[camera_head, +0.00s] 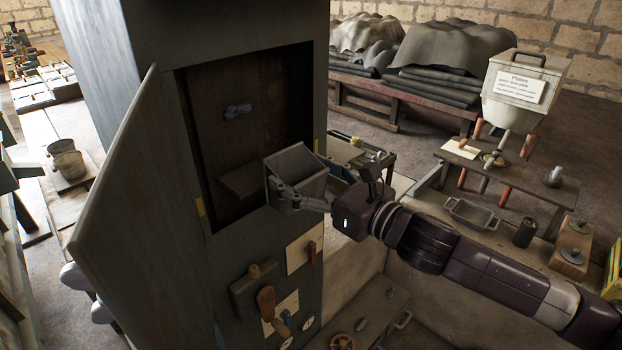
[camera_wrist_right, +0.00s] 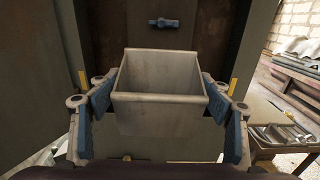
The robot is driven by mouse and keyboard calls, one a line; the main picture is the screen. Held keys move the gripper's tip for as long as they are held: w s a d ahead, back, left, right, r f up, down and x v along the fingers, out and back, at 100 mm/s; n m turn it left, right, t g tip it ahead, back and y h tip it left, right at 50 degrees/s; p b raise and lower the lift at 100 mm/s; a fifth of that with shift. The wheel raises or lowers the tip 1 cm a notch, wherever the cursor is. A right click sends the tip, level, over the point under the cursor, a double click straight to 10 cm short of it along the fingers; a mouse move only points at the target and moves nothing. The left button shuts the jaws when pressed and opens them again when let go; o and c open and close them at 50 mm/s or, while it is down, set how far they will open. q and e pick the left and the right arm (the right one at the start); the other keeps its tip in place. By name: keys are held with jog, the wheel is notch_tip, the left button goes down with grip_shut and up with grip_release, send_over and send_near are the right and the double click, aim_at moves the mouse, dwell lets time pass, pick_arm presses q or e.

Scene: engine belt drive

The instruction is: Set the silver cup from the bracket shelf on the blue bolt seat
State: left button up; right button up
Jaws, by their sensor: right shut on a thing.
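A square, tapered silver cup (camera_head: 297,172), open at the top, is held upright by my right gripper (camera_head: 292,192) in front of the open cabinet. In the right wrist view the cup (camera_wrist_right: 160,108) sits between the two blue-padded fingers, which press on its left and right sides. A small blue bolt-like piece (camera_head: 237,110) is on the cabinet's back wall, above and left of the cup; it also shows in the wrist view (camera_wrist_right: 164,22). A dark shelf plate (camera_head: 238,181) inside the cabinet is bare where visible. My left gripper is not in view.
The cabinet door (camera_head: 130,185) stands open to the left. A red-handled switch plate (camera_head: 305,250) and a lever (camera_head: 267,303) are on the cabinet front below.

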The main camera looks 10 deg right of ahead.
jog(key=b+x, duration=0.1)
jog(key=x, duration=1.4)
jog(key=shift+a, duration=0.1)
jog(key=shift+w+a+f, duration=0.15)
jog(key=shift+w+a, duration=0.25)
jog(key=shift+w, duration=0.25)
jog(key=shift+s+d, duration=0.1)
jog(key=shift+f, duration=0.5)
dwell(0.5)
jog(key=o, duration=1.3)
jog(key=shift+f, duration=0.1)
